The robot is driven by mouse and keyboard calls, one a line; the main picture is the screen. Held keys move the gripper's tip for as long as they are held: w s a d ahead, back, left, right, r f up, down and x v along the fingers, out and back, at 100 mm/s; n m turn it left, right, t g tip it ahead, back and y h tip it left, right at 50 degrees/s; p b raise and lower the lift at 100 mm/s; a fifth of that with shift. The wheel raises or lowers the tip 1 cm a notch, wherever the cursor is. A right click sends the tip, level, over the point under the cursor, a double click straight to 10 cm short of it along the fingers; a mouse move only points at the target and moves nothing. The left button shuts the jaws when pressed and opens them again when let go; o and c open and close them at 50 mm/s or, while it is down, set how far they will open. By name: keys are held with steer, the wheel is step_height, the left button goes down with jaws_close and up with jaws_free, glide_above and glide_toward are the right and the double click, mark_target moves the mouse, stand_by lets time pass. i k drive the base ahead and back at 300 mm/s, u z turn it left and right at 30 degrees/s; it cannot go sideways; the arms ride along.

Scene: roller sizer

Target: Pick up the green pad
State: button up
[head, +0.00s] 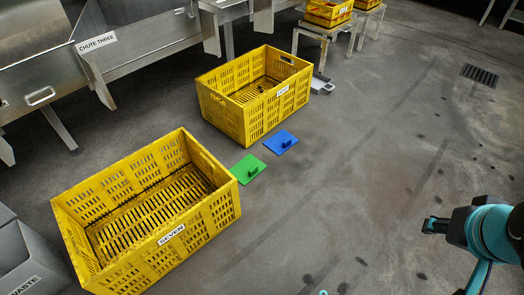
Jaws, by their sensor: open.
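The green pad (248,169) lies flat on the grey floor, just right of the near yellow crate and close to its far right corner. A small upright green piece stands on it. A blue pad (281,142) of the same form lies a little farther back to its right. My gripper (431,225) is at the right side of the head view, open and empty, well apart from the green pad. Its fingers look small and are partly seen.
A yellow crate marked SEVEN (222,207) and a second yellow crate (247,124) stand on the floor, both empty-looking. A metal chute (140,40) runs behind. A grey waste bin (30,262) is at lower left. The floor between the pads and my arm is clear.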

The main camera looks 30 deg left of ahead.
mark_target(247, 169)
steer(key=i, duration=2.45)
steer(key=u, duration=3.6)
